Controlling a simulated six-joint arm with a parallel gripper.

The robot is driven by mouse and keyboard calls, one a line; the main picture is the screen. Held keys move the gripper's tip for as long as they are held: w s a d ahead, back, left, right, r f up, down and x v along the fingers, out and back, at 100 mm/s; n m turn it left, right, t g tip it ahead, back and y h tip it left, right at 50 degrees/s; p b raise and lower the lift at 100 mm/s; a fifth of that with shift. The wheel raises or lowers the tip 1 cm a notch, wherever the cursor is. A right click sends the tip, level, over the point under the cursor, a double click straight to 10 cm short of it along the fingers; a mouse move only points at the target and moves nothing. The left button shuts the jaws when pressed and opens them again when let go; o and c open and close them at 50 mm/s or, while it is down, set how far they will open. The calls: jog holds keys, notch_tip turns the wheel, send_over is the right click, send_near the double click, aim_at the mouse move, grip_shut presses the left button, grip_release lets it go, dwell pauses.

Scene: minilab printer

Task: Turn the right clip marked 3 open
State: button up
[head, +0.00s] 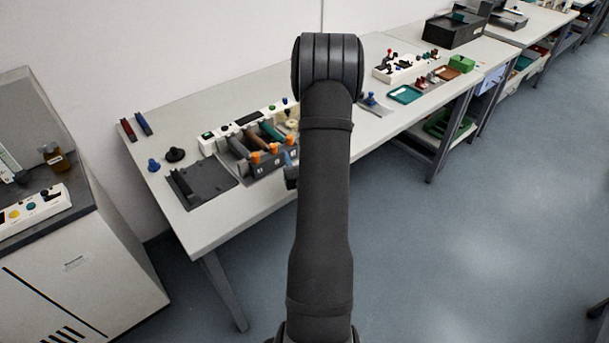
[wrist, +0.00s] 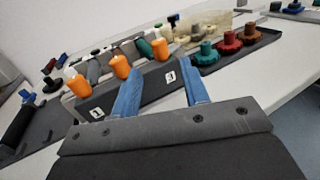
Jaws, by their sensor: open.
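The printer unit (wrist: 140,97) is a dark box with a row of orange clips on its front edge. The right clip (wrist: 159,48) stands above a white label marked 3 (wrist: 170,76). It also shows in the head view (head: 290,140), close beside my arm. The middle clip (wrist: 120,66) and left clip (wrist: 76,84) stand to its left. My gripper (wrist: 161,68) is open, with two blue fingers spread apart. In the wrist view, the right clip appears between and just beyond the fingertips, with nothing held. In the head view my arm hides most of the gripper.
Rollers lie behind the clips. A tray (wrist: 240,58) with green, red and brown knobbed parts is to the right in the wrist view. A dark flat plate (head: 202,184) lies left of the unit on the white table (head: 240,205). The table's front strip is clear.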

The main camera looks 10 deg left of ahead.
jog(key=v, duration=0.9)
jog(key=shift+w, duration=0.1)
jog(key=n+g+y, duration=0.7)
jog(key=y, duration=0.1)
send_near(289, 136)
jog(key=x, duration=0.9)
jog(key=shift+w+a+f, duration=0.1)
jog(key=shift+a+f, duration=0.2)
jog(key=shift+f, duration=0.1)
